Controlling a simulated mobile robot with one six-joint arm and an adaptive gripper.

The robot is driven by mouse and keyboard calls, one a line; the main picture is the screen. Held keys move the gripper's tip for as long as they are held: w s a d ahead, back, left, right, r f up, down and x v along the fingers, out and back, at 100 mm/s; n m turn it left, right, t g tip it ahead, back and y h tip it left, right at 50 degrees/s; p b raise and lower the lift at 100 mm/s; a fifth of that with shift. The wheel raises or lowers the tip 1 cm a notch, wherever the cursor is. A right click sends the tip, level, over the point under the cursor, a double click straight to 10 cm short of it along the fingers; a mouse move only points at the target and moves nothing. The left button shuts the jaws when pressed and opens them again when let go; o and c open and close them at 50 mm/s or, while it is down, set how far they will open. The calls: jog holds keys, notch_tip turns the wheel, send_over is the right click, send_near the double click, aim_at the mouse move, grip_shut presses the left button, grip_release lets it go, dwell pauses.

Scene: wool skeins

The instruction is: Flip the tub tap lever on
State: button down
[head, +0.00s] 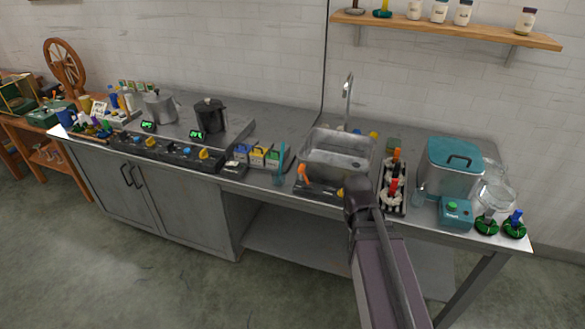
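The metal sink tub (316,140) is set into the counter, with a tall curved tap (348,98) at its back edge. An orange lever-like handle (303,173) stands upright on a dark strip at the tub's front left. A small yellow piece (340,192) shows farther right along that strip, partly hidden by my arm. I cannot tell for sure which is the tap lever. The dark end of my arm, with my gripper (358,188), is at the tub's front right, to the right of the orange handle. Its fingers cannot be made out.
A rack of red and orange-topped tools (394,185) stands close right of the tub. Beyond it are a teal-lidded pot (452,165) and a teal scale-like box (456,213). Small colored boxes (258,156) and a hob with pots (210,116) are left. Floor in front is clear.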

jog(key=w+a+f+n+h+b, duration=0.1)
jog(key=w+a+f+h+b, duration=0.2)
jog(key=w, duration=0.7)
jog(key=n+t+h+b, duration=0.1)
jog(key=t+h+b, duration=0.4)
jog(key=h, duration=0.2)
send_near(304, 176)
jog(key=s+d, duration=0.1)
jog(key=s, duration=0.1)
jog(key=w+a+r+t+h+b, duration=0.1)
jog(key=w+a+r+t+h, duration=0.1)
jog(key=a, duration=0.7)
jog(key=shift+w+a+r+n+b, duration=0.3)
jog(key=shift+w+r, duration=0.15)
jog(key=shift+r, duration=0.25)
jog(key=shift+d, duration=0.1)
jog(key=s+d+b+x, duration=0.1)
jog(key=b+x, duration=0.3)
jog(key=x, duration=0.8)
jog(key=shift+s+d+f, duration=0.3)
jog(key=shift+s+f, duration=0.1)
